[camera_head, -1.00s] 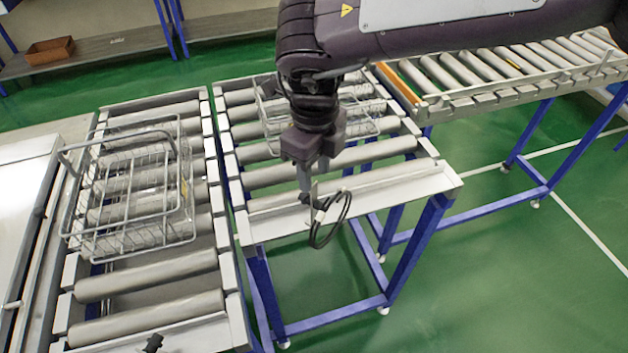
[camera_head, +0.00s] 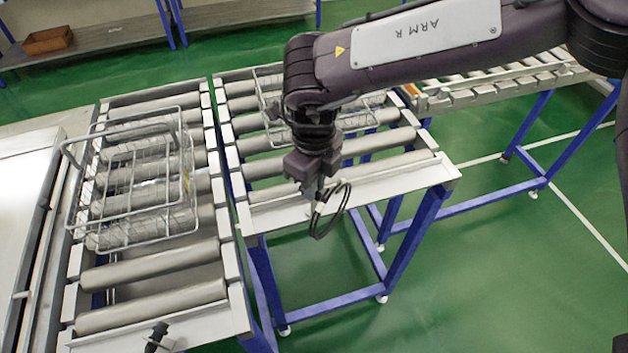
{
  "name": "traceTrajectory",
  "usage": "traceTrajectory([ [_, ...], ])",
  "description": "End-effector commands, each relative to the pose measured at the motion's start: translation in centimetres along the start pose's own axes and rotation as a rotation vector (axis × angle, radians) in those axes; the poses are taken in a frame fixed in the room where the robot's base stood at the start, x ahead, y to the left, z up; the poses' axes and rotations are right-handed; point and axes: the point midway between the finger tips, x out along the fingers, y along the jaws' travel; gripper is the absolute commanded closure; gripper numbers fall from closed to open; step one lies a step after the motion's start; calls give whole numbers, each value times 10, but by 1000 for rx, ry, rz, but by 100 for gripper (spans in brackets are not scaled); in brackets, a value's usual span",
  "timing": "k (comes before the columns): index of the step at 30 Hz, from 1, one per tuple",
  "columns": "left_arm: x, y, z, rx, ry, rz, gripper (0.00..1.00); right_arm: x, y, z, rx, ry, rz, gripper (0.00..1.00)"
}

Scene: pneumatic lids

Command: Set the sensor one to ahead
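A small dark sensor with a looped black cable (camera_head: 330,218) is at the front rail of the middle roller conveyor. My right gripper (camera_head: 313,198) points down right at this sensor. Its fingers look close together and overlap the sensor, so I cannot tell whether they grip it or which way it faces. A second small black sensor (camera_head: 157,337) stands on the front rail of the left roller conveyor, apart from my grippers. No label shows which one is sensor one. My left gripper is out of view.
A wire basket (camera_head: 187,182) sits on the left roller conveyor (camera_head: 150,306). Another wire basket (camera_head: 262,92) is on the middle conveyor (camera_head: 400,183), partly hidden by my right arm. A third roller conveyor (camera_head: 497,91) stands at the back right. Green floor is open at the front right.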

Motion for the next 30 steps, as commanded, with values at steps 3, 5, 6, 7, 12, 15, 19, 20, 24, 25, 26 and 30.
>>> traceTrajectory([
  [3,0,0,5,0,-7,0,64,-1,-1,0,2,-1,-1,100],
  [5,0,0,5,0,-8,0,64,-1,-1,0,5,-1,-1,100],
  [6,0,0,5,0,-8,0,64,-1,-1,0,9,-1,-1,100],
  [7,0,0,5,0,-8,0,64,-1,-1,0,14,-2,-1,100],
  [12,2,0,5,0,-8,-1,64,0,-1,0,70,-2,1,100],
  [15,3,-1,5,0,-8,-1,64,0,-1,1,128,-3,2,100],
  [19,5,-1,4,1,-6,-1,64,0,-1,1,224,-3,3,100],
  [20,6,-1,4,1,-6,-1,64,0,0,1,247,-4,3,100],
  [24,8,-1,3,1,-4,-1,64,0,-1,1,357,-4,3,100],
  [25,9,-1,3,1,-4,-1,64,-1,-1,1,380,-4,3,100],
  [26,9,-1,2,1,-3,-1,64,0,-1,1,403,-3,3,100],
  [30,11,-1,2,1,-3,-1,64,-1,-1,1,495,-4,3,100],
])
